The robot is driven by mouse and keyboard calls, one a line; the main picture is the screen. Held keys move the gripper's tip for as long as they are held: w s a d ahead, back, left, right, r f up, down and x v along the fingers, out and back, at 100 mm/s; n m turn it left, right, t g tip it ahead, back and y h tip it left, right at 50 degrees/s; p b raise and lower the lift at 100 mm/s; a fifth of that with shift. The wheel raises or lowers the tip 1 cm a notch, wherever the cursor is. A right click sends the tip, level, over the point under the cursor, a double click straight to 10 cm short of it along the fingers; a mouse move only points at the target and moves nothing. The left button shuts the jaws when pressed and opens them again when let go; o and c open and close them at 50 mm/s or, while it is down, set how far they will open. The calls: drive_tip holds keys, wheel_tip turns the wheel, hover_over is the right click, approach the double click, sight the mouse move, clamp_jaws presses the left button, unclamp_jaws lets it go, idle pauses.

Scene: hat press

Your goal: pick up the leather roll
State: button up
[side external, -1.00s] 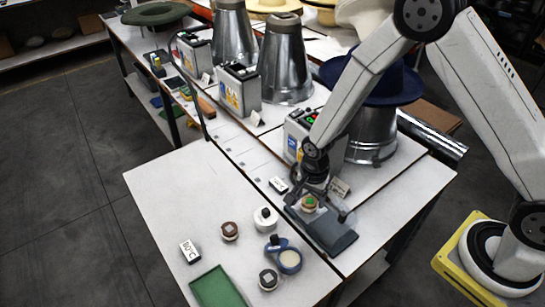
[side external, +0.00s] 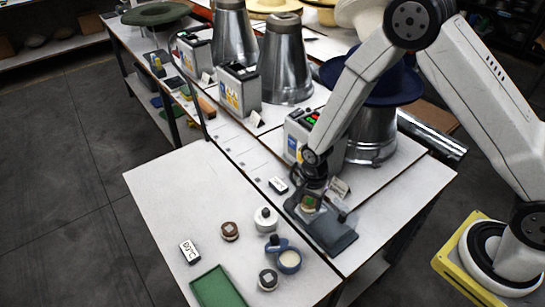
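My gripper (side external: 314,207) points down over the dark grey pad (side external: 338,239) at the table's right side. A separate reddish-brown roll with a pale square on top (side external: 230,231) stands on the white table to the left. I cannot tell for certain which of the two is the leather roll.
A white roll (side external: 265,219), a blue ring-shaped piece (side external: 289,259) and a dark-rimmed roll (side external: 268,279) stand left of the pad. A green tray (side external: 218,287) is at the front. Behind my gripper are a control box (side external: 297,137) and a metal cone with a blue hat (side external: 372,138).

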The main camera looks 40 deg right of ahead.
sight(309, 201)
clamp_jaws()
drive_tip(key=shift+r, duration=0.15)
drive_tip(key=shift+r, duration=4.85)
drive_tip(key=shift+a, duration=0.1)
